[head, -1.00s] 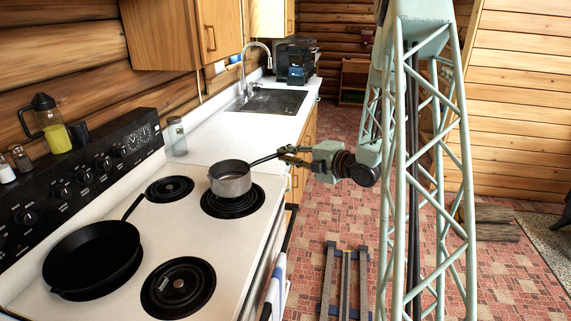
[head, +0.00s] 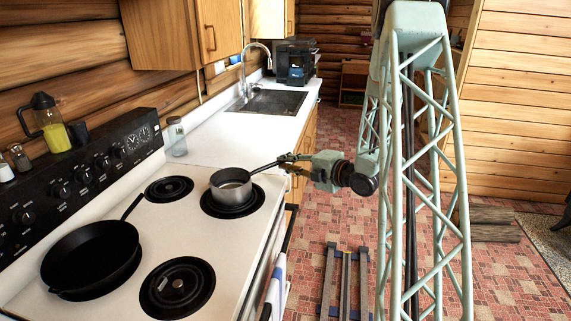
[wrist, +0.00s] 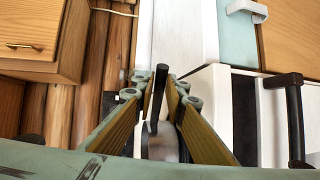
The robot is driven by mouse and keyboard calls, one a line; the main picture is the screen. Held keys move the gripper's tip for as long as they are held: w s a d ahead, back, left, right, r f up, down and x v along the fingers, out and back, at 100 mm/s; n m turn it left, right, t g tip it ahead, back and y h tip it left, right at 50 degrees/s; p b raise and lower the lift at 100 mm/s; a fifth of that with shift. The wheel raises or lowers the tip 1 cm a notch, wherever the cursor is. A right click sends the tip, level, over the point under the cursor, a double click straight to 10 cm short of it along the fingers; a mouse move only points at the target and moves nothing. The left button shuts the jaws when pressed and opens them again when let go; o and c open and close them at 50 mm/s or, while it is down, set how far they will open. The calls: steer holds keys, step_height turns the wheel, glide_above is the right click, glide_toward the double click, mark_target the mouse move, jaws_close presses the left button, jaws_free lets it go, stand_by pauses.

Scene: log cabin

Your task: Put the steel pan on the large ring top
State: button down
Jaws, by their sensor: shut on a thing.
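The steel pan (head: 231,187) is a small saucepan with a long black handle (head: 264,167). It is upright over the back-right ring top (head: 236,213), covering much of it. I cannot tell whether its base touches the ring. My gripper (head: 287,160) is shut on the handle from the right. In the wrist view the handle (wrist: 160,85) runs between my fingers (wrist: 153,92), with a sliver of the steel pan (wrist: 160,148) below. Another black ring top (head: 177,287) at the front right is bare. A smaller ring top (head: 169,187) at the back left is also bare.
A black skillet (head: 92,258) stands on the stove's left front, its handle pointing toward the back ring. The control panel (head: 75,180) rises behind, with a yellow-filled jug (head: 54,133) on top. A glass jar (head: 177,137) stands on the counter.

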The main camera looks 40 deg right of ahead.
steer(key=shift+f, duration=0.1)
steer(key=c, duration=2.6)
jaws_free()
steer(key=p+v, duration=0.1)
steer(key=v, duration=1.1)
